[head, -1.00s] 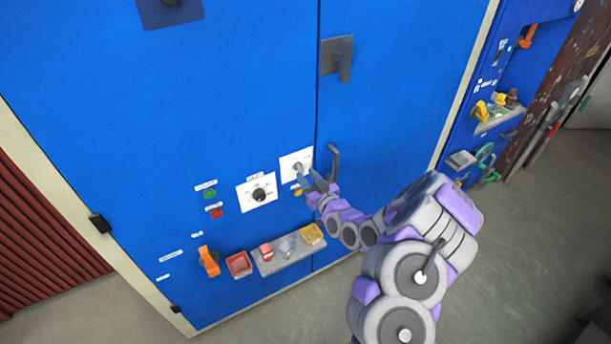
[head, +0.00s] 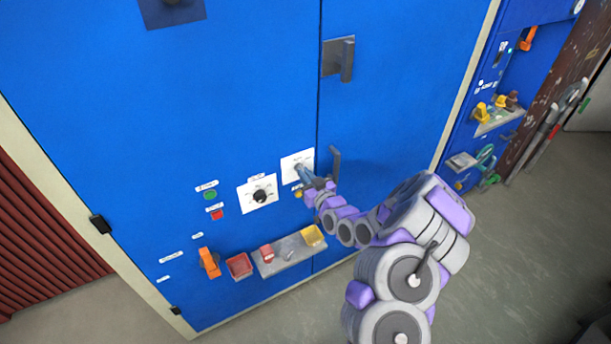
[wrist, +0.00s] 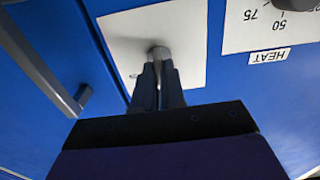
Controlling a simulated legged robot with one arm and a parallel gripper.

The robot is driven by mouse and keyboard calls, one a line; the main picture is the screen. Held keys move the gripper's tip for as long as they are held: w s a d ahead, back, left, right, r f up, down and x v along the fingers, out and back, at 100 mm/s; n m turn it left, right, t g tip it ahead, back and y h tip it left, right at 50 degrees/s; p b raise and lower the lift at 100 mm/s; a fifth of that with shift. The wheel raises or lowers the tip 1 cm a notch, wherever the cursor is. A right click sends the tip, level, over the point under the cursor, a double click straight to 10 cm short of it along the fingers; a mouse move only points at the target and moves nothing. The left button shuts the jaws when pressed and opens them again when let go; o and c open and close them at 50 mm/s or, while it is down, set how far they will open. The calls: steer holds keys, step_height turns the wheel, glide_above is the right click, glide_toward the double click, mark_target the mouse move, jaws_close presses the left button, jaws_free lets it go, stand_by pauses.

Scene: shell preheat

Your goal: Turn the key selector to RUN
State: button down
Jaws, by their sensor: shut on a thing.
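The key selector's white plate (head: 291,163) is on the blue cabinet door, left of the door seam. It also shows in the wrist view (wrist: 195,30). A small round grey selector part (wrist: 159,53) stands out from the plate. My gripper (head: 301,171) reaches it from the lower right. In the wrist view my gripper (wrist: 159,72) has its two fingers close together, shut on the grey selector part. The fingers hide most of it, and I cannot read its position or a RUN mark.
A heat dial (head: 260,196) is to the left, with green (head: 210,195) and red (head: 217,214) buttons beyond. A dark door handle (head: 335,165) stands close to the right of my gripper. Below are an orange handle (head: 209,262), a red bin (head: 239,265) and a shelf (head: 270,266).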

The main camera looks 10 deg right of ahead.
steer(key=shift+m, duration=0.3)
steer(key=m, duration=0.3)
steer(key=m+b, duration=0.1)
steer(key=m, duration=0.7)
steer(key=shift+d+f+b, duration=0.15)
steer(key=shift+d+b, duration=0.1)
steer(key=shift+b, duration=0.1)
steer(key=shift+m, duration=0.3)
stand_by(0.4)
steer(key=c, duration=1.3)
jaws_free()
steer(key=shift+w, duration=0.15)
steer(key=shift+o, duration=0.4)
steer(key=shift+d, duration=0.1)
